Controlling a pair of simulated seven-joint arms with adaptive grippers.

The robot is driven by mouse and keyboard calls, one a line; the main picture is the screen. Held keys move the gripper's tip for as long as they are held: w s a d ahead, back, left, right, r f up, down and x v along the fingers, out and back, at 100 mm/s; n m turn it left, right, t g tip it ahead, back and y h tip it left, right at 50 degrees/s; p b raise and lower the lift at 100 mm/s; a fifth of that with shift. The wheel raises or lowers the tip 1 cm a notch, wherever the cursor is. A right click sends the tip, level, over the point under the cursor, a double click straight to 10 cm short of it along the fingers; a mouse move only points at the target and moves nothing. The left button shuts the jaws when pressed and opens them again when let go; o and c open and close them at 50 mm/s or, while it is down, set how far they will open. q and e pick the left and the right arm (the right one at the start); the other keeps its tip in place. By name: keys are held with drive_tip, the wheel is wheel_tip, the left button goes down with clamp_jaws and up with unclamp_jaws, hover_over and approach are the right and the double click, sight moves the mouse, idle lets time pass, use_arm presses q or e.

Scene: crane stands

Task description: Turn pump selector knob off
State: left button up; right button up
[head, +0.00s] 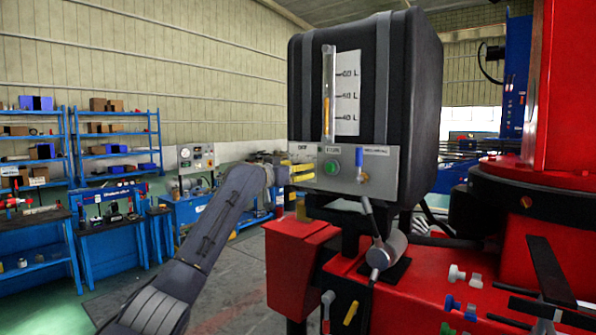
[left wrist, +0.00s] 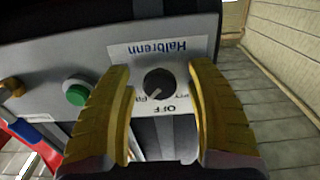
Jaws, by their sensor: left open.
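The black selector knob (left wrist: 159,84) sits on a white label plate on the grey panel, seen upside down in the left wrist view. Its pale pointer mark seems to face the small lettering at the lower left, beside the word OFF; this is too small to be sure. My left gripper (left wrist: 161,70) is open, with one yellow finger on each side of the knob and visible gaps between. In the head view the left gripper (head: 312,172) is at the left end of the panel (head: 345,187), and the knob is hidden there. My right gripper is not in view.
The black tank (head: 415,90) with a level gauge stands above. A grey cylinder with a lever (head: 385,252) is below. Red machinery (head: 440,285) fills the lower right.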

use_arm(q)
drive_tip(key=shift+c, duration=0.5)
clamp_jaws()
drive_tip(key=shift+f, duration=0.1)
drive_tip(key=shift+n, duration=0.3)
drive_tip(key=n, duration=0.3)
drive_tip(key=shift+f+n, duration=0.15)
drive_tip(key=shift+n, duration=0.25)
drive_tip(key=shift+d+n, duration=0.1)
drive_tip(key=shift+n, duration=2)
drive_tip(key=shift+f, duration=0.1)
drive_tip(key=c, duration=0.6)
unclamp_jaws()
drive_tip(key=o, duration=0.7)
drive_tip(key=shift+r, duration=0.3)
